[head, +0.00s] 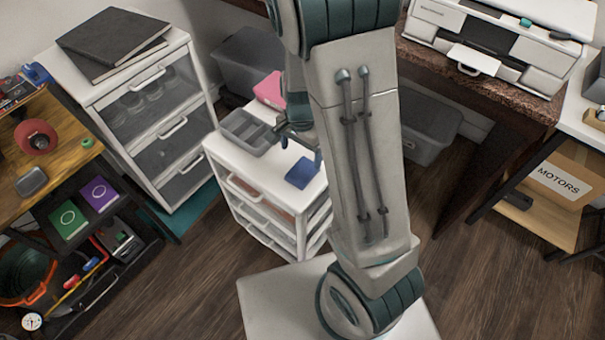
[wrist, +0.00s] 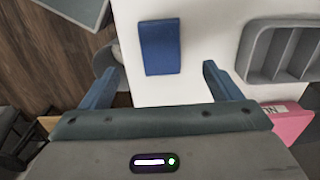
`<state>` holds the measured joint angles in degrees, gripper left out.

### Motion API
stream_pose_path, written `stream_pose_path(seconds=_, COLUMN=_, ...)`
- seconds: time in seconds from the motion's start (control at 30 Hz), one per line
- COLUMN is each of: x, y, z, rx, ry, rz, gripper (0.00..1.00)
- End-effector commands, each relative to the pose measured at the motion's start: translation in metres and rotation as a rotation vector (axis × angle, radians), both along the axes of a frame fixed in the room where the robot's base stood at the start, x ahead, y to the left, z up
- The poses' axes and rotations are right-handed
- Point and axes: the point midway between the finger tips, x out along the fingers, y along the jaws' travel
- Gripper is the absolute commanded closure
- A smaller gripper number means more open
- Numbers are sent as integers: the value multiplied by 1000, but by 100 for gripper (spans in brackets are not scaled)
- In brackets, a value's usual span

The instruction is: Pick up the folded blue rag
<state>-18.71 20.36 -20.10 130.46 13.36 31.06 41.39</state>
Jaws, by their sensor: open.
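The folded blue rag (head: 301,172) lies flat on the white top of a small drawer unit (head: 220,146), near its right front edge. In the wrist view the rag (wrist: 160,47) is a blue rectangle ahead of and between my fingers. My gripper (wrist: 156,83) is open and empty, with its two blue fingers apart. In the head view my gripper (head: 300,150) is beside and above the rag, partly hidden by my arm. I cannot tell its exact height over the top.
A grey divided tray (head: 248,132) stands on the same top, to the rag's left, and a pink item (head: 270,90) lies behind it. A taller white drawer unit (head: 150,110) stands at left. A white printer (head: 490,40) sits on the dark desk at right.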

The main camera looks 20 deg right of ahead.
Motion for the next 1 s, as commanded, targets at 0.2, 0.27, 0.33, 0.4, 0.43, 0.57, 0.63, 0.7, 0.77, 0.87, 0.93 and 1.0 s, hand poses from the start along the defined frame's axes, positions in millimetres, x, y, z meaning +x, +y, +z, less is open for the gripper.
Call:
stream_pose_path(seconds=0.2, x=-1, y=0, z=-34, rx=0, ry=2, rz=1, gripper=15)
stream_pose_path(seconds=0.27, x=0, y=0, z=-37, rx=0, ry=0, rz=2, gripper=15)
stream_pose_path(seconds=0.33, x=0, y=0, z=-40, rx=0, ry=0, rz=1, gripper=15)
stream_pose_path(seconds=0.4, x=-1, y=1, z=-48, rx=0, ry=2, rz=0, gripper=15)
stream_pose_path(seconds=0.43, x=-1, y=1, z=-53, rx=0, ry=3, rz=0, gripper=15)
stream_pose_path(seconds=0.57, x=-1, y=3, z=-74, rx=0, ry=2, rz=0, gripper=15)
stream_pose_path(seconds=0.63, x=-1, y=2, z=-83, rx=0, ry=2, rz=0, gripper=15)
stream_pose_path(seconds=0.7, x=-1, y=2, z=-88, rx=-1, ry=0, rz=1, gripper=15)
stream_pose_path(seconds=0.77, x=-1, y=3, z=-90, rx=-1, ry=-1, rz=2, gripper=15)
stream_pose_path(seconds=0.87, x=-1, y=3, z=-90, rx=-1, ry=-1, rz=2, gripper=15)
stream_pose_path(seconds=0.93, x=-1, y=3, z=-89, rx=0, ry=-1, rz=2, gripper=15)
stream_pose_path(seconds=1.0, x=-1, y=3, z=-89, rx=0, ry=-1, rz=2, gripper=21)
